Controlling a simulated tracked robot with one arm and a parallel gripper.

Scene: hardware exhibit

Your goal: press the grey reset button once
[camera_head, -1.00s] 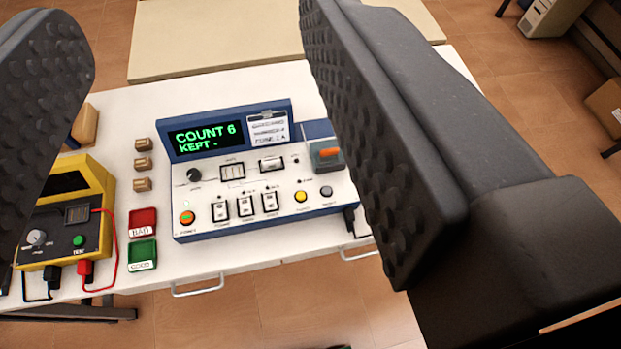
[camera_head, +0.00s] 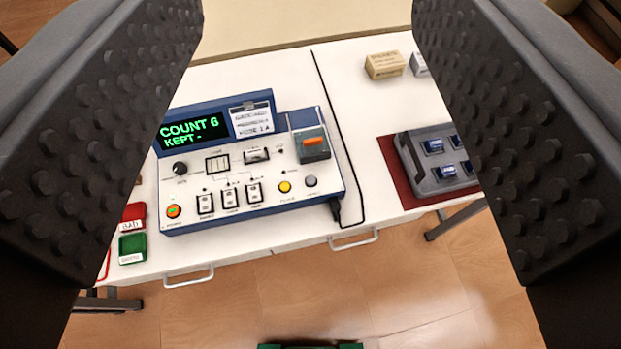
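The grey reset button (camera_head: 310,182) is a small round button at the lower right of the white and blue counter panel (camera_head: 270,195), just right of a yellow button (camera_head: 285,187). The panel's screen (camera_head: 193,131) reads "COUNT 6" and "KEPT -" in green. My gripper (camera_head: 318,150) is open and empty, its two dark studded fingers wide apart at the left and right of the view. The panel lies beyond and between them, and neither finger appears to touch it. The button is in plain view.
An orange switch (camera_head: 314,142) and an orange-green button (camera_head: 173,211) are on the panel. Red (camera_head: 134,211) and green (camera_head: 132,245) trays lie left. A grey device (camera_head: 440,155) on a red mat and a small box (camera_head: 384,65) are right. A black cable runs behind the panel's right side.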

